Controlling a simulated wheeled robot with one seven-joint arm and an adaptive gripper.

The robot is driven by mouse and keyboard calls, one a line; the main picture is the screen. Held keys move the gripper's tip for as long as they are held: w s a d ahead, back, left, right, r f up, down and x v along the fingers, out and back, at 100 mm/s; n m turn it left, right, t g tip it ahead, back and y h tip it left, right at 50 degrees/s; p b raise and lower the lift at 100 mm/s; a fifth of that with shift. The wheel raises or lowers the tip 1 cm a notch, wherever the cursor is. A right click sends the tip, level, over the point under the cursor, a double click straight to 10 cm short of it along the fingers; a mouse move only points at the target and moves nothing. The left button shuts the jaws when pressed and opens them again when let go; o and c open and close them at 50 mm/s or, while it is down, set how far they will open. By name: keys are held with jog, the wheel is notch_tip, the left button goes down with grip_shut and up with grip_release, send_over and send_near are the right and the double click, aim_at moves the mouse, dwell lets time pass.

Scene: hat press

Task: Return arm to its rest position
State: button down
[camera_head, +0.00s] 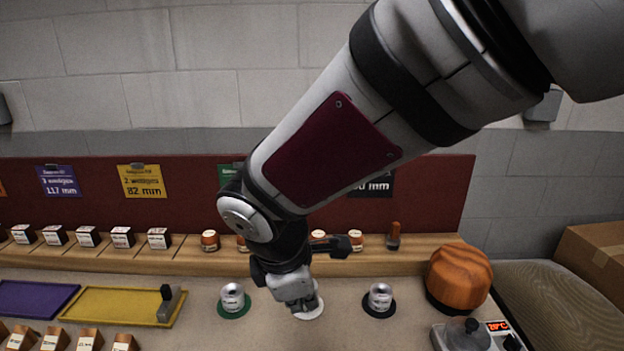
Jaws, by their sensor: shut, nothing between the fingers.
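My arm reaches down from the upper right across the view. My gripper (303,303) is shut and empty, low over the bench at a white round pad (314,308). The arm hides part of the shelf and the notices behind it. I cannot tell whether the fingertips touch the pad.
Silver cans stand on a green pad (234,312) and a black pad (379,313) either side of my gripper. A wooden hat block (459,277) and a device with a red display (497,326) are at right. Yellow (110,306) and purple (32,299) trays lie left.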

jog(key=s+d+r+m, duration=0.3)
jog(key=d+r+m, duration=0.15)
jog(key=d, duration=0.25)
jog(key=s+d+r+m, duration=0.3)
jog(key=d+m, duration=0.2)
jog(key=d, duration=0.2)
jog(key=s+d+r+m+y+p, duration=0.1)
jog(key=s+d+r+m, duration=0.1)
jog(key=s+d+m, duration=0.5)
jog(key=shift+s+d+m+y, duration=0.15)
jog(key=shift+s+m+y, duration=0.25)
jog(key=shift+s+m, duration=1.3)
jog(key=shift+w+r, duration=0.1)
jog(key=shift+r, duration=0.05)
